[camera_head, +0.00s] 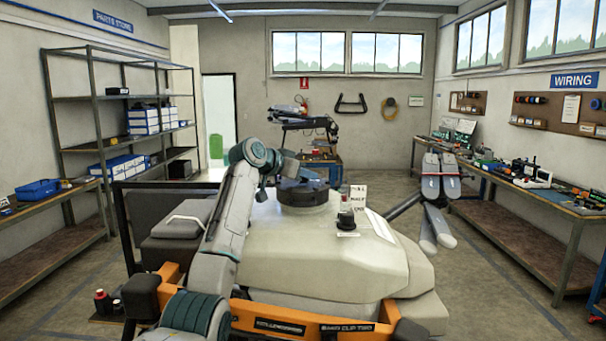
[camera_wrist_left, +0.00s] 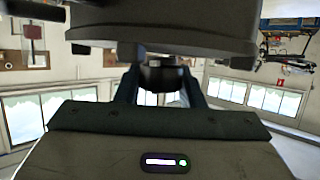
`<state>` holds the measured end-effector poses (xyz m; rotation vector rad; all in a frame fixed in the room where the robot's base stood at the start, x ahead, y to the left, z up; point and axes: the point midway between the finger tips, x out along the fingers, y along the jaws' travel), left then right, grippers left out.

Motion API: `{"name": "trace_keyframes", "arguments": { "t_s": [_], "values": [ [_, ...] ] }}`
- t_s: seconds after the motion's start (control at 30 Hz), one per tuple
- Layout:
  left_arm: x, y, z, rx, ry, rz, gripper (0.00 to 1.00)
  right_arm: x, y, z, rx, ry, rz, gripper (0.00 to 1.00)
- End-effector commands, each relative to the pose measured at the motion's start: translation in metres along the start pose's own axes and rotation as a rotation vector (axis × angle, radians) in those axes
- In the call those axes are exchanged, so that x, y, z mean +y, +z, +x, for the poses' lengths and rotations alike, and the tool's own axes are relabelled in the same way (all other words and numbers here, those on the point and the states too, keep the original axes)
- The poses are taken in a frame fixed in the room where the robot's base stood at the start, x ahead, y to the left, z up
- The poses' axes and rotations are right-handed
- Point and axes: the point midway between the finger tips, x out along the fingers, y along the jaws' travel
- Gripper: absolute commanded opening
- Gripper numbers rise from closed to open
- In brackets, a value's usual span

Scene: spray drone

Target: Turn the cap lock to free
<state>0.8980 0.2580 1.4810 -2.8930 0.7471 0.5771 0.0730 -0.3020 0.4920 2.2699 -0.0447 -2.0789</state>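The spray drone's big cream tank (camera_head: 300,245) fills the middle of the head view. A wide dark round cap (camera_head: 303,195) sits on its top; its dark disc (camera_wrist_left: 165,38) spans the top of the left wrist view, which is upside down. A dark knob (camera_wrist_left: 165,78) stands out from the disc. My left gripper (camera_wrist_left: 160,85) has its two dark fingers on either side of this knob. Whether they press on it I cannot tell. In the head view the left gripper (camera_head: 286,172) is at the cap, partly hidden. My right gripper is out of view.
On the tank, right of the cap, stand a small black knob (camera_head: 346,220) and a white lettered card (camera_head: 357,197). Folded grey drone arms (camera_head: 440,185) stick out to the right. An orange frame (camera_head: 310,318) runs along the front. Shelves (camera_head: 120,110) and a bench (camera_head: 525,185) flank the room.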

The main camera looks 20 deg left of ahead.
Motion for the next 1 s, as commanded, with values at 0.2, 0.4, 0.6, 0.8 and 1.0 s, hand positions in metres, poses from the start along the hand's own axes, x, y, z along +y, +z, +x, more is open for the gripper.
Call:
{"name": "trace_keyframes", "arguments": {
  "t_s": [0.2, 0.4, 0.6, 0.8, 1.0],
  "values": [
    [0.001, 0.0, 0.0, 0.001, -0.013, -0.007, 0.12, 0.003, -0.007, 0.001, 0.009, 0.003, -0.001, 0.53],
    [0.001, 0.0, 0.001, 0.003, -0.081, -0.034, 0.12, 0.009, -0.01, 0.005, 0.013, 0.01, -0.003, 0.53],
    [0.002, -0.001, 0.001, 0.004, -0.215, -0.088, 0.12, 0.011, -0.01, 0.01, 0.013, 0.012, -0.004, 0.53],
    [0.002, -0.001, 0.001, 0.004, -0.388, -0.16, 0.12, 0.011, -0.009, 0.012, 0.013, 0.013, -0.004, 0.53],
    [0.002, -0.002, 0.0, 0.004, -0.563, -0.234, 0.12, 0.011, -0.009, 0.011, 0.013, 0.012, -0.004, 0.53]
  ]
}}
